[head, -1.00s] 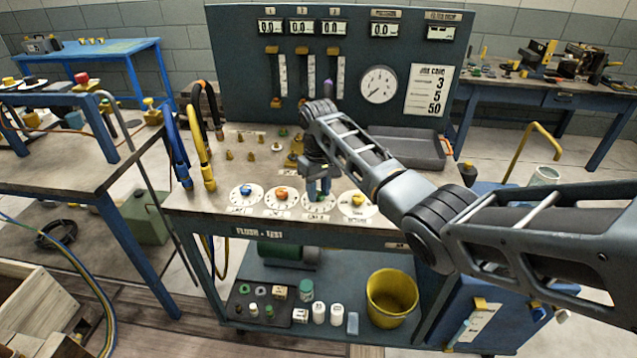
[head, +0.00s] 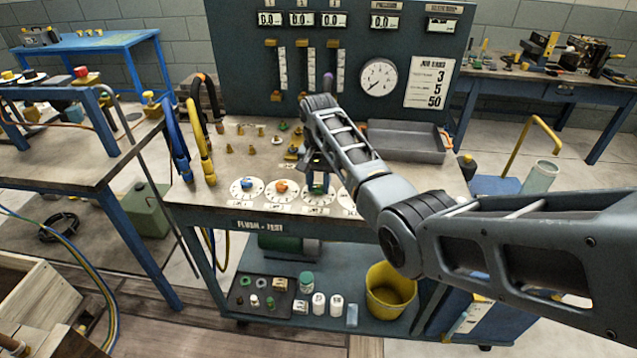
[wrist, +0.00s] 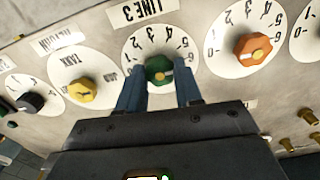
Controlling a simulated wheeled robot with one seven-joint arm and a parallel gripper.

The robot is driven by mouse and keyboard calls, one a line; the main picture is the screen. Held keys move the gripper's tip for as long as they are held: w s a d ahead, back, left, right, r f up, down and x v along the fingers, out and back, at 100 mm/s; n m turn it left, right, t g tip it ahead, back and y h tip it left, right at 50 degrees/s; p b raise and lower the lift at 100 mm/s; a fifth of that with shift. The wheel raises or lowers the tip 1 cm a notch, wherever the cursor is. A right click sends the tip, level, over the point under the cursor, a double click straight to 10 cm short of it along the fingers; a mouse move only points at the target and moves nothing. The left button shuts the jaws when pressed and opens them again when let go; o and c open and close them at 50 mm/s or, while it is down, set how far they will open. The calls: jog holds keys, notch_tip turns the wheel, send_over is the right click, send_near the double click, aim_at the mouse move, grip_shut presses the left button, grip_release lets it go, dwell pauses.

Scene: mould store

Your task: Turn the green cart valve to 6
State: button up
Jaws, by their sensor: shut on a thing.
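The green valve (wrist: 159,70) is a knob in the middle of a white numbered dial (wrist: 133,55) marked LINE 3, upside down in the wrist view. A pale mark on the knob points toward the right side of the dial; the exact number is hard to read. My gripper (wrist: 158,88) is shut on the green valve, with one blue finger on each side of it. In the head view my gripper (head: 317,184) is over the same dial on the cart (head: 200,205), and mostly hides the valve.
An orange knob (wrist: 252,49) sits on the dial beside it, and a yellow TANK knob (wrist: 82,90) on the other side. A black knob (wrist: 30,103) is further left. Brass fittings (wrist: 308,115) show at right. A gauge panel (head: 240,70) stands behind the cart.

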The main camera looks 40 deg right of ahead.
aim_at(319, 187)
jog(key=shift+m, duration=0.5)
jog(key=o, duration=1)
jog(key=shift+o, duration=0.2)
jog(key=shift+r, duration=0.1)
jog(key=shift+r+b, duration=0.5)
jog(key=shift+r, duration=3.35)
